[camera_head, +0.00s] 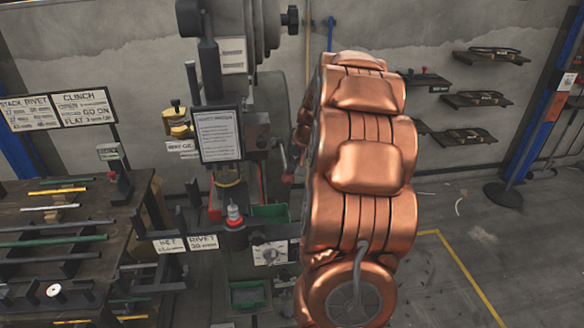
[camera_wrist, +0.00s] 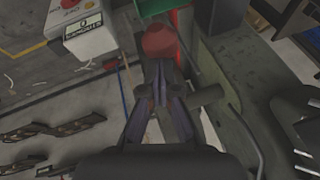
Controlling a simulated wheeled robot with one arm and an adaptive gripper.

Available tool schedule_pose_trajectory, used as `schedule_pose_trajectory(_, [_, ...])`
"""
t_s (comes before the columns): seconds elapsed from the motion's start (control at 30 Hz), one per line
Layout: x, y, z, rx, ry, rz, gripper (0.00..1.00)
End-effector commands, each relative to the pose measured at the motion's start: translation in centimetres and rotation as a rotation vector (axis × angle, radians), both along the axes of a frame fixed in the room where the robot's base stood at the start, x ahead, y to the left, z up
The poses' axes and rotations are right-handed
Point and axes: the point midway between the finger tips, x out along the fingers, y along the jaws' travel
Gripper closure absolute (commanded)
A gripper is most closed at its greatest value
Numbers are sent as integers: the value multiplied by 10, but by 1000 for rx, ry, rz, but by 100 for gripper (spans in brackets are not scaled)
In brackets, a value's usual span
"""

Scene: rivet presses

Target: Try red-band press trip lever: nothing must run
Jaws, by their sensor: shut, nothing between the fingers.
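The press (camera_head: 255,95) stands in the middle of the head view, a grey-green machine with a framed notice (camera_head: 218,135) on its front. Red strips (camera_head: 215,203) show low on it; I cannot tell whether they are its band. My copper-coloured arm covers its right side and hides my gripper in the head view. In the wrist view my gripper (camera_wrist: 160,72) is shut and empty. A rounded red knob (camera_wrist: 160,41), probably the trip lever's end, lies just beyond the fingertips. I cannot tell whether they touch it. The lever's shaft is mostly hidden behind the fingers.
A white box with a red button (camera_wrist: 92,38) is left of the knob in the wrist view. A rack of rods (camera_head: 60,240) stands at the left in the head view. A green bin (camera_head: 248,294) sits low on the press. Open floor (camera_head: 495,245) lies at the right.

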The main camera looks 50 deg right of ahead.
Motion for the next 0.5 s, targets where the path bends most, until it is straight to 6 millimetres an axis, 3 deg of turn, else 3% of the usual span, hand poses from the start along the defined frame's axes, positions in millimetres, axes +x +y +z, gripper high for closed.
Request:
schedule_pose_trajectory(0.03, [0,1,-9,-10,-14,1,100])
schedule_pose_trajectory(0.5, [-3,3,-40,-103,-137,2,100])
